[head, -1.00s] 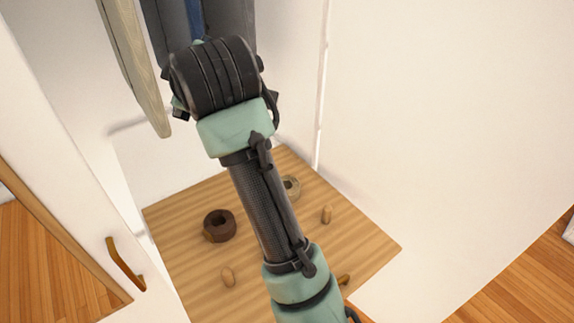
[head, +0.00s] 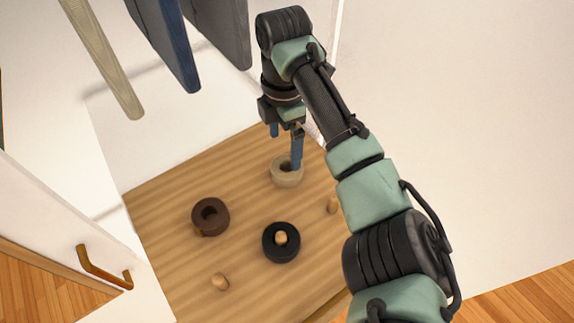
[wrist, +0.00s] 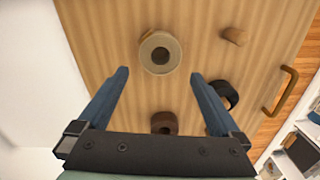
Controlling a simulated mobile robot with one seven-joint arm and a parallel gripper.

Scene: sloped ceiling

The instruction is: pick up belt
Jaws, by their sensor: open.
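Three rolled rings that look like coiled belts lie on a wooden board. The beige coil (head: 287,176) is at the back; it also shows in the wrist view (wrist: 147,53), ahead of and between my fingertips. The dark brown coil (head: 197,218) is at the left, and in the wrist view (wrist: 164,117) it shows between the finger bases. The black coil (head: 269,252) surrounds a wooden knob. It is partly hidden by the right finger in the wrist view (wrist: 222,88). My gripper (head: 285,144) is open and empty over the beige coil. I cannot tell whether it touches.
The wooden board (head: 165,205) has small wooden knobs (head: 220,282) (head: 331,205). Grey, blue and beige garments (head: 170,45) hang at the upper left. A white door (head: 45,210) with a bent handle (head: 104,275) stands at the left. A white wall (head: 460,130) bounds the right.

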